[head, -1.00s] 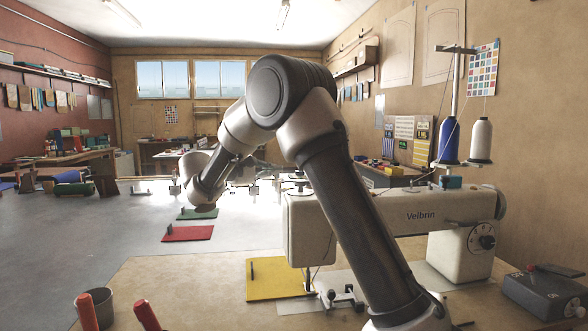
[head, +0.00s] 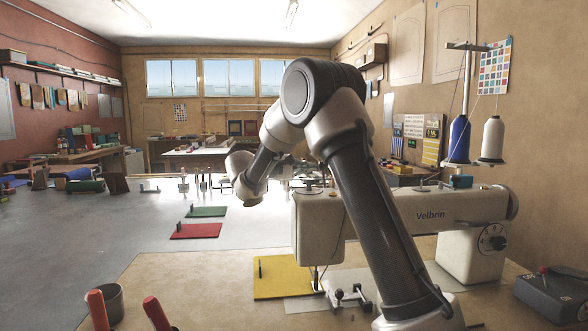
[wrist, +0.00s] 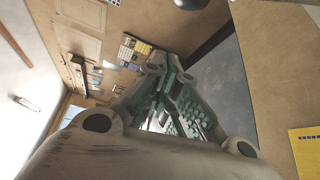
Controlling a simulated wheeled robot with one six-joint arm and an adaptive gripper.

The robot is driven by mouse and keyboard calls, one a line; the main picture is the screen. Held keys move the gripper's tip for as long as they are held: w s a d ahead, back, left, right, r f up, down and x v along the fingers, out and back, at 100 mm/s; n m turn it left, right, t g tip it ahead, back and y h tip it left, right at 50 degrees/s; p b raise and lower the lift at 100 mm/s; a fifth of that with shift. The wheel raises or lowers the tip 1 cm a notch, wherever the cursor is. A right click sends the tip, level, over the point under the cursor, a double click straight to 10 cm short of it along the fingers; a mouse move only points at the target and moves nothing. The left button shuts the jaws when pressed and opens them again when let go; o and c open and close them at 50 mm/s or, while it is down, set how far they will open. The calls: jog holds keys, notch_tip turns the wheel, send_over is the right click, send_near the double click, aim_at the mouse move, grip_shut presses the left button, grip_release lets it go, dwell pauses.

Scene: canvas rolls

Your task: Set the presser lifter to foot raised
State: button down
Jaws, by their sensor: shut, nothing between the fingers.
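The white sewing machine (head: 430,215), marked Velbrin, stands on the wooden table to the right in the head view. Its head end (head: 318,228) is at the left, above the presser foot area (head: 317,278). My arm crosses in front of the machine and hides part of its body. I cannot make out the presser lifter or its setting in either view. My gripper (wrist: 160,80) shows in the wrist view, shut and empty, with green pads on its fingers. No machine part shows between or touching the fingers there. In the head view my gripper is not clearly visible.
Red-handled tools (head: 98,308) and a dark cup (head: 113,300) are at the front left. Thread cones (head: 459,140) stand above the machine. A dark box (head: 548,292) sits at the right edge.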

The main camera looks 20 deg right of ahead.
jog(key=s, duration=0.2)
jog(key=s+r, duration=0.1)
jog(key=shift+s+a, duration=0.25)
jog(key=shift+a, duration=0.1)
jog(key=shift+s, duration=0.1)
